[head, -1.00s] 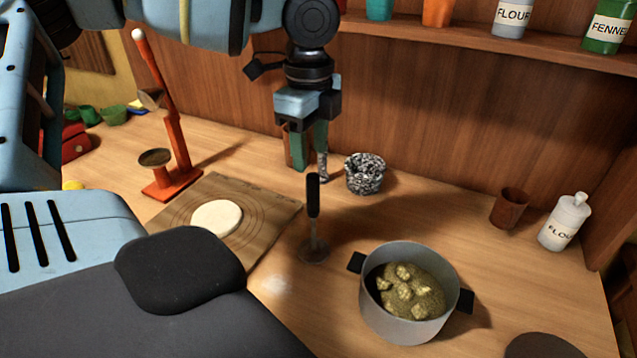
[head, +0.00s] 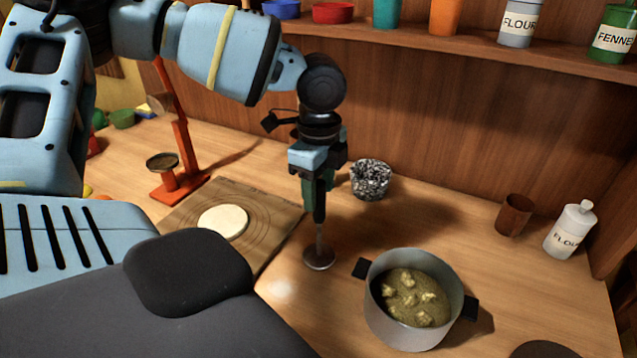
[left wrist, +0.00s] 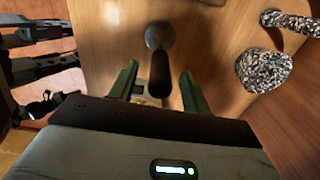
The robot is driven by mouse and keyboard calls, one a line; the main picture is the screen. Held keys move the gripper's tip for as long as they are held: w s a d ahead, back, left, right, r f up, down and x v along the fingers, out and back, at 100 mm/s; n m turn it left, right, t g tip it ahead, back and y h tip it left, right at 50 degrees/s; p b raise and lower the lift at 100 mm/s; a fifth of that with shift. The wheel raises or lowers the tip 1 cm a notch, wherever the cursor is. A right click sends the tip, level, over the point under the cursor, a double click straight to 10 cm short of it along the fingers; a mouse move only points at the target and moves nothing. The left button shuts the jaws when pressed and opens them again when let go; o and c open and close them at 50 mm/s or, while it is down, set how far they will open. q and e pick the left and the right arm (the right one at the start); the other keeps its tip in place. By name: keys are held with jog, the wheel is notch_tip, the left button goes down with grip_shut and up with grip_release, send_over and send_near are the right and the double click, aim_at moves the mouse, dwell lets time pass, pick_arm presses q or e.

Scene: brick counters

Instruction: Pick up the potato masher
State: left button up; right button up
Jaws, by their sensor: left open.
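The potato masher stands upright on the counter, with its round metal head (head: 319,258) at the bottom and its black handle (head: 320,207) at the top. My left gripper (head: 316,200) points down over it, with green fingers around the upper handle. In the left wrist view the masher's handle (left wrist: 160,75) sits between the two spread fingers of my left gripper (left wrist: 158,72), with visible gaps on both sides. The fingers are open. My right gripper is not in view.
A grey pot (head: 408,325) with potato chunks stands right of the masher. A wooden board (head: 268,215) with dough (head: 223,221) lies to the left. A brown cup (head: 514,215) and flour bottle (head: 568,232) stand at the right.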

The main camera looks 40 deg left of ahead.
pick_arm(q)
grip_shut()
jog(key=shift+r, duration=0.1)
dwell(0.4)
